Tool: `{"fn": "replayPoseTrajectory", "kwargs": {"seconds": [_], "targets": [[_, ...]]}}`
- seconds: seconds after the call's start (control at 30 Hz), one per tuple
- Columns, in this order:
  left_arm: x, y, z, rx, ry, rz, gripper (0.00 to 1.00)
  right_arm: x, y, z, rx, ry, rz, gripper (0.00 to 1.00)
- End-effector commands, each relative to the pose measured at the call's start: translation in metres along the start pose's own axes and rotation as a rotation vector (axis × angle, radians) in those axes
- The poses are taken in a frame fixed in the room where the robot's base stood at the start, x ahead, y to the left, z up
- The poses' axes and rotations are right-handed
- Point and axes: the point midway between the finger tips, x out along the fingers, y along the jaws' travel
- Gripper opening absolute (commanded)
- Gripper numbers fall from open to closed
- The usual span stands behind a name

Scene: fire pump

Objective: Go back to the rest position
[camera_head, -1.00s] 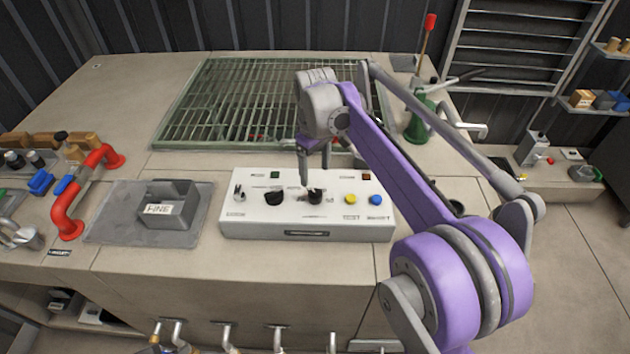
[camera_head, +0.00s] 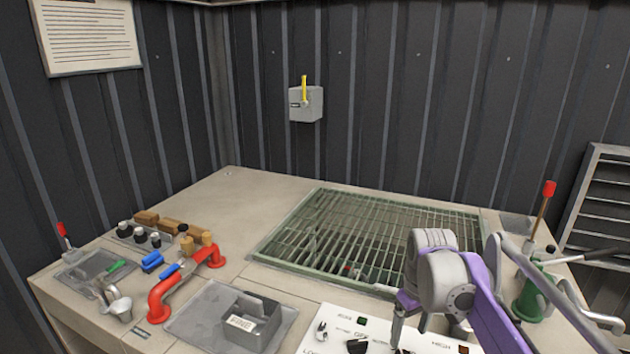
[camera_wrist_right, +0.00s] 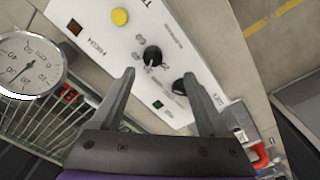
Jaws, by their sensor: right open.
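My right gripper (camera_head: 424,318) hangs over the white control panel (camera_head: 318,343) at the lower right of the head view. In the right wrist view its two fingers (camera_wrist_right: 160,92) are spread apart with nothing between them. The panel's black knobs (camera_wrist_right: 152,56) and yellow button (camera_wrist_right: 120,17) lie beyond the fingertips; I cannot tell the exact gap to the panel. My left gripper shows in neither view.
A green grating (camera_head: 350,235) lies behind the panel. A grey box (camera_head: 252,318) on a tray and a red pipe (camera_head: 165,295) stand to the left. A green lever base (camera_head: 533,292) stands right. A gauge (camera_wrist_right: 30,65) shows in the wrist view.

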Motion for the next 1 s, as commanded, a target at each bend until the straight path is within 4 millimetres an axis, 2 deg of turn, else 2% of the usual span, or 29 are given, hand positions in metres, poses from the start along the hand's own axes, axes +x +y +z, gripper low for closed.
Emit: {"fn": "replayPoseTrajectory", "kwargs": {"seconds": [0.13,0.27,0.6,0.8,1.0], "targets": [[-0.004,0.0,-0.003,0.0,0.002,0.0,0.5,0.002,-0.028,0.037,0.064,0.077,0.03,0.78],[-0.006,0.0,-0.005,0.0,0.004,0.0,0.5,0.012,-0.051,0.071,0.125,0.148,0.05,0.78],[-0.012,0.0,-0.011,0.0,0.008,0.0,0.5,0.065,-0.104,0.161,0.275,0.334,0.07,0.78],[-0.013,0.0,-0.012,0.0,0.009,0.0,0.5,0.09,-0.119,0.19,0.326,0.398,0.067,0.78],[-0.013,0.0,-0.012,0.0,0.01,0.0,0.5,0.096,-0.122,0.195,0.339,0.413,0.065,0.78]]}}
